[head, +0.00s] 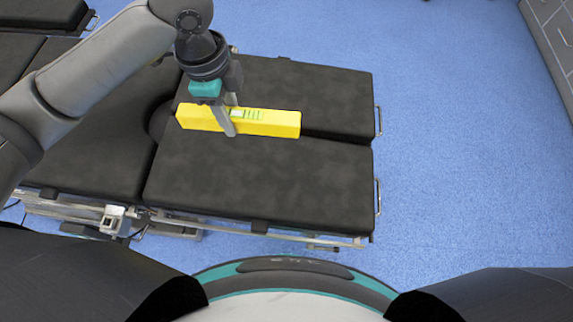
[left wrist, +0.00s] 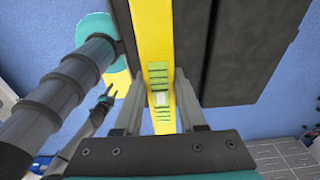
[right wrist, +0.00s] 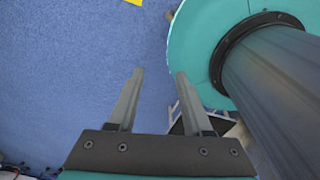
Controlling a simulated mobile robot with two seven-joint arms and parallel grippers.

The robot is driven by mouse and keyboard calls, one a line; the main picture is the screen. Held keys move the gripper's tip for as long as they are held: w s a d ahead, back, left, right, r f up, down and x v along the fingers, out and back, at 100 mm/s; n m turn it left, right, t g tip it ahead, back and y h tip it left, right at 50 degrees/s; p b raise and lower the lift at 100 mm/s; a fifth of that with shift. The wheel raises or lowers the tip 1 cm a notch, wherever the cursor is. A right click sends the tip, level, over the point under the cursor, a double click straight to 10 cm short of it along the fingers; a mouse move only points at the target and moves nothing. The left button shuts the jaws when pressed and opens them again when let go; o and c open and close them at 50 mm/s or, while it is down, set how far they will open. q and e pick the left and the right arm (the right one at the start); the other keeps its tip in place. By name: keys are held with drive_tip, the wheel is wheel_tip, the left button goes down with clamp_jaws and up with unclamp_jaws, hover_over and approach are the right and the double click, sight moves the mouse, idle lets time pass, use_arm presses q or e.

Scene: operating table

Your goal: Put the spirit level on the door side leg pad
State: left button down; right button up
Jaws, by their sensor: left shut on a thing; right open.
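The yellow spirit level (head: 270,122), with a green vial window, is held lengthwise in my left gripper (head: 231,120). In the head view it overlaps the gap between the two black leg pads, the far pad (head: 315,88) and the near pad (head: 270,185). Its height above them is hard to tell. In the left wrist view the level (left wrist: 152,40) runs between the fingers of my left gripper (left wrist: 160,98). Which pad is on the door side is not clear. My right gripper (right wrist: 160,74) is open and empty over blue floor, outside the head view.
The table's wider black section (head: 95,160) lies left of the leg pads. Metal rails (head: 378,195) edge the pads. Blue floor (head: 470,150) is clear to the right, with grey cabinets (head: 552,30) at the upper right.

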use_arm(q)
wheel_tip(320, 180, down, 17)
drive_tip(key=b, duration=0.5)
drive_tip(key=shift+r, duration=0.2)
wheel_tip(320, 180, down, 3)
drive_tip(key=shift+r+b, duration=0.1)
drive_tip(key=shift+b, duration=0.4)
drive_tip(key=shift+f, duration=0.3)
drive_tip(key=shift+f, duration=0.35)
drive_tip(key=shift+f, duration=0.15)
drive_tip(key=shift+c, duration=2.4)
unclamp_jaws()
